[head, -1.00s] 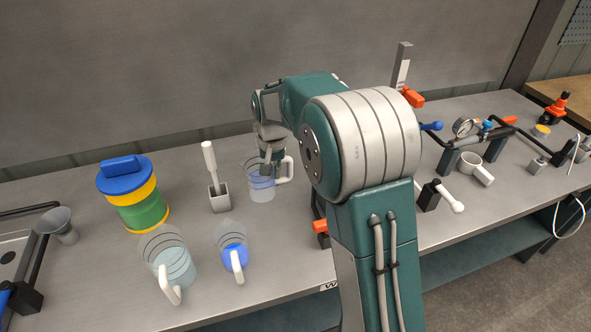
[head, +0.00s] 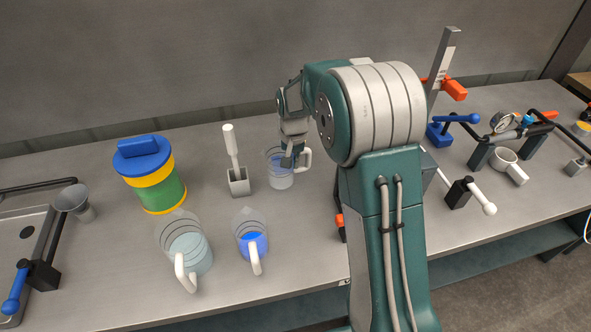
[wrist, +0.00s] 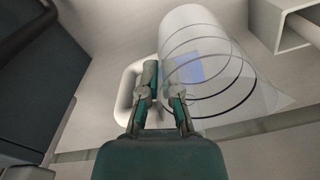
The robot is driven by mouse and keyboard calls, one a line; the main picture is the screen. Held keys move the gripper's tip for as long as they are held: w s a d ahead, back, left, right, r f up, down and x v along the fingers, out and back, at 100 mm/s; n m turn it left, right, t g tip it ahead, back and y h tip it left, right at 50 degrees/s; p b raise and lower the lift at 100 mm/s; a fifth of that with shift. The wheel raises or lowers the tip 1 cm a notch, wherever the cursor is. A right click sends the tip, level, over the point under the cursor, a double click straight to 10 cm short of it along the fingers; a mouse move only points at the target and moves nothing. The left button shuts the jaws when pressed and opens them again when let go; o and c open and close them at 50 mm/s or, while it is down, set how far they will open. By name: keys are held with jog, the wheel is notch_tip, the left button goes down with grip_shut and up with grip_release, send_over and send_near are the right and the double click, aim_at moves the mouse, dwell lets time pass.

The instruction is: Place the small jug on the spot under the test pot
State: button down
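A clear jug (head: 278,179) with a little pale blue liquid and a white handle stands upright at the back of the bench; it also shows in the wrist view (wrist: 215,75). My gripper (wrist: 162,92) is at its rim on the handle side, with a gap between its fingers. One finger overlaps the handle, the other the rim; contact is unclear. A similar-sized jug with deep blue liquid (head: 253,243) and a larger pale-liquid jug (head: 196,250) stand nearer the front. Which is the task's small jug is unclear. I cannot identify the test pot or its spot for sure.
A grey holder with a white-handled tool (head: 238,184) is left of the jug.

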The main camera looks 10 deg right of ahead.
notch_tip(320, 180, down, 4)
jog(key=shift+r, duration=0.25)
jog(key=c, duration=0.8)
grip_release()
